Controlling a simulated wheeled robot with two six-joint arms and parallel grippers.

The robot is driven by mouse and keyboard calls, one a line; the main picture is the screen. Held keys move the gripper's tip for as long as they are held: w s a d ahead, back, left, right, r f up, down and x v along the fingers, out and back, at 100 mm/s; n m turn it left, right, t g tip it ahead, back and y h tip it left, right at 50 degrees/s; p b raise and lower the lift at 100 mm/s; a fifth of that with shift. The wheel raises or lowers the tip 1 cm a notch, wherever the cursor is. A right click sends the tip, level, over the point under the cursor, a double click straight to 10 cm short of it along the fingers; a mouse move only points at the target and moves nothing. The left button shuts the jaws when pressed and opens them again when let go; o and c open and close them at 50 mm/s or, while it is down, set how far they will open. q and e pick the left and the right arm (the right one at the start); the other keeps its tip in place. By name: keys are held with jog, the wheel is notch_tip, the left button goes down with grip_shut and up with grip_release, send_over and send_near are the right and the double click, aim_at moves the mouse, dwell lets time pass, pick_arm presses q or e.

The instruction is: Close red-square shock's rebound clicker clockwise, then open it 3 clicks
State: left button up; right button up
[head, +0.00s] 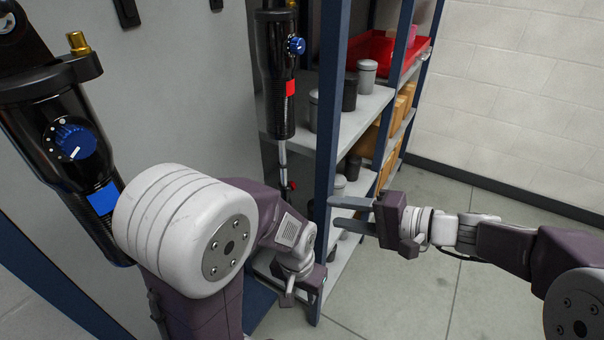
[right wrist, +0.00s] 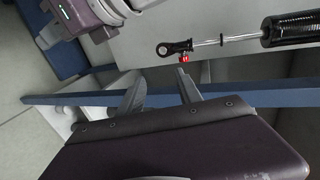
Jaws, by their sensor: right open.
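The red-square shock (head: 277,110) hangs upright on the grey panel, with a red square (head: 290,88) on its black body and a blue knob above. Its small red rebound clicker (head: 291,185) is low on the shaft; in the right wrist view the clicker (right wrist: 184,59) sits beside the black end eye (right wrist: 175,48). My right gripper (head: 334,212) is open and empty, to the right of and below the clicker. In the right wrist view one fingertip appears just short of the clicker; contact cannot be told. My left gripper (head: 296,292) is low, its jaws unclear.
A blue-square shock (head: 65,150) with a blue dial hangs at the left. A blue shelf post (head: 328,120) stands right of the red-square shock. The shelves hold grey canisters (head: 367,75) and a red tray (head: 378,47). Open floor (head: 450,250) lies to the right.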

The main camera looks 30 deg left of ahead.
pick_arm(q)
jog(key=shift+f+b, duration=0.1)
jog(key=shift+b, duration=0.45)
pick_arm(e)
jog(key=w+a+r+y, duration=0.1)
jog(key=a, duration=0.9)
jog(key=shift+w+a+r, duration=0.35)
jog(key=shift+a, duration=0.05)
jog(key=shift+c, duration=0.2)
